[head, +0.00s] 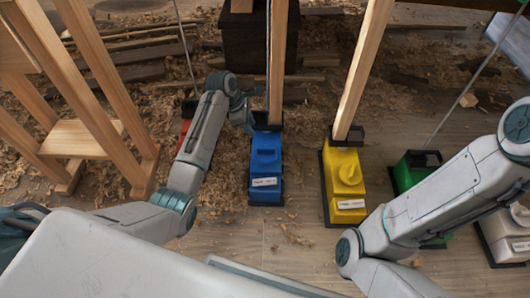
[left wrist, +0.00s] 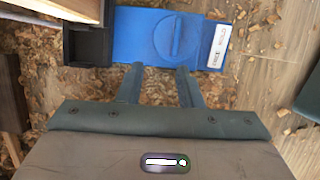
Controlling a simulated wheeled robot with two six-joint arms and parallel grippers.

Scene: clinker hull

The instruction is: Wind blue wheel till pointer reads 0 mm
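The blue jack box (head: 262,190) stands on the floor at the foot of a wooden post, with a white label (head: 264,182) on its near end. Its blue wheel (head: 266,157) is a round knob with a raised bar; it also shows in the left wrist view (left wrist: 174,36). My left gripper (head: 246,118) is beside the box's far left end in the head view. In the left wrist view its fingers (left wrist: 158,78) are apart and empty, short of the wheel. The label's text (left wrist: 220,46) is too small to read, and I cannot make out a pointer. My right gripper is not in view.
A yellow box (head: 342,205) and a green box (head: 408,172) stand to the right, a white one (head: 506,235) farther right. A red box (head: 185,128) is partly behind my left arm. A wooden trestle (head: 85,138) stands left. Shavings cover the floor.

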